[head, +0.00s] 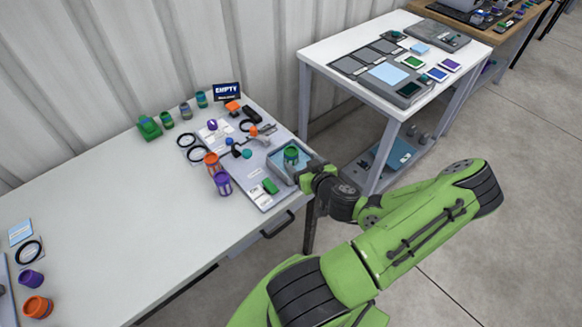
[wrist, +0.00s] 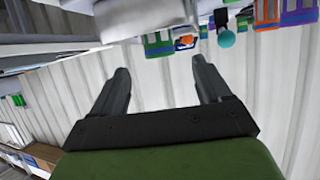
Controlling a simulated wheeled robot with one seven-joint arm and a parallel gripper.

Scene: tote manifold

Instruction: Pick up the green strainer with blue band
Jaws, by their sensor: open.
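A green strainer (head: 291,155) with a darker, bluish middle stands upright in the shallow grey-blue tray (head: 281,172) at the right end of the table. A green piece with a blue band (wrist: 157,43) shows near the top middle of the wrist view, beyond my fingertips; it appears to be this strainer. My gripper (head: 308,178) is just right of the tray at the table's right edge. In the wrist view my gripper (wrist: 160,68) has its two fingers wide apart with nothing between them. The fingertips are hidden by my wrist in the head view.
An orange strainer (head: 213,161) and a purple strainer (head: 222,183) stand left of the tray. A green block (head: 270,186) lies in front of it. Several greenish strainers and a dark "EMPTY" sign (head: 227,92) line the back. The table's left middle is clear. A white side table (head: 320,52) stands right.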

